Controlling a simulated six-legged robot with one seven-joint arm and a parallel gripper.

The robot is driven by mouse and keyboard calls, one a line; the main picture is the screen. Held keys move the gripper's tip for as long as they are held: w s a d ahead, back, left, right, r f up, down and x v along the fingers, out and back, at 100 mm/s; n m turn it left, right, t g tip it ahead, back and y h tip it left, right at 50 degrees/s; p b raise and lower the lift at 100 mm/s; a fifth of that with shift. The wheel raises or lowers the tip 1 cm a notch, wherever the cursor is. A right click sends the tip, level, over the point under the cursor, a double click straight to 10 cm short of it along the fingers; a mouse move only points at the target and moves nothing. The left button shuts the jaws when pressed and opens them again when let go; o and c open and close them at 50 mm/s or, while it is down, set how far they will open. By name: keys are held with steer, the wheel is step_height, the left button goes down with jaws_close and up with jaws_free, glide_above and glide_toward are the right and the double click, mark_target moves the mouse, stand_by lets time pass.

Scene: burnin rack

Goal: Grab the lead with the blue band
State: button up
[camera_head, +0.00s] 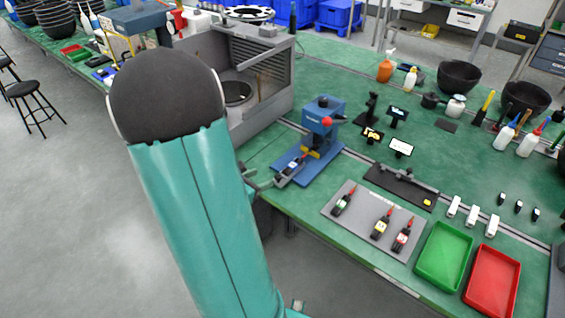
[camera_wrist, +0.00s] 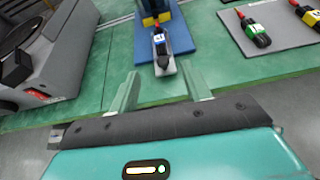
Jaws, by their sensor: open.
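A black lead with a red tip and a white and blue band (camera_wrist: 160,42) lies on a light grey holder (camera_wrist: 165,69) at the front of the blue-based press. In the head view this lead (camera_head: 293,166) is small, and its band colour is hard to tell. My gripper (camera_wrist: 160,88) is open and empty. Its two fingers point at the holder's near end, one to each side, with the lead beyond the fingertips. Three similar leads lie on a grey mat (camera_head: 333,212): one with a green band (camera_head: 343,200), one yellow (camera_head: 381,224), one red (camera_head: 402,236).
The blue press (camera_head: 322,115) stands behind the holder. A large grey chamber (camera_head: 262,95) is to its left. A green tray (camera_head: 445,256) and a red tray (camera_head: 492,281) sit at the right front.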

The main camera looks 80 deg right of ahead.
glide_toward(288, 169)
steer(key=x, duration=0.4)
steer(key=shift+r, duration=0.25)
steer(key=x, duration=0.5)
steer(key=shift+d+f, duration=0.1)
steer(key=shift+f, duration=0.15)
steer(key=shift+c, duration=0.2)
jaws_close()
